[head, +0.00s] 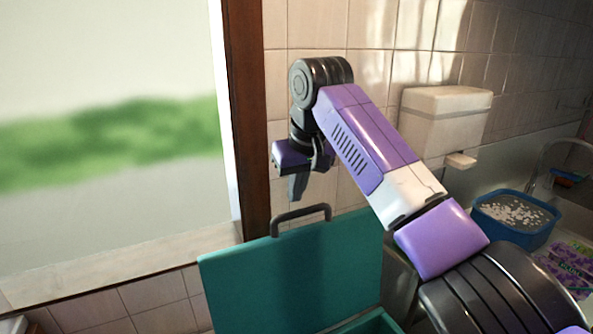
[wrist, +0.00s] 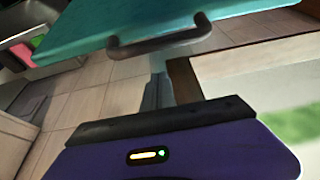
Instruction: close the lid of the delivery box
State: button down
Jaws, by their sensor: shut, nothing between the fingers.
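The teal delivery box (head: 372,325) is at the bottom of the head view, mostly cut off by the frame edge. Its teal lid (head: 290,275) stands raised, with a dark grey handle (head: 300,212) on its top edge. In the wrist view the lid (wrist: 150,22) crosses the top and the handle (wrist: 160,45) hangs from its edge. My gripper (head: 297,188) points down just above the handle in the head view, apart from it. In the wrist view my gripper (wrist: 157,85) is shut and empty, with its fingers close to the handle.
A window with a dark wooden frame (head: 247,110) is at the left. A white dispenser (head: 445,120) hangs on the tiled wall. A blue tub with white bits (head: 515,215) and purple packets (head: 570,262) stand at the right, near a tap.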

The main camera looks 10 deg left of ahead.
jog(key=shift+s+d+p, duration=0.2)
jog(key=shift+s+d, duration=0.25)
jog(key=shift+s, duration=0.25)
jog(key=shift+s+d+p, duration=0.2)
jog(key=shift+s+d, duration=0.25)
jog(key=shift+s, duration=0.25)
jog(key=shift+f, duration=0.1)
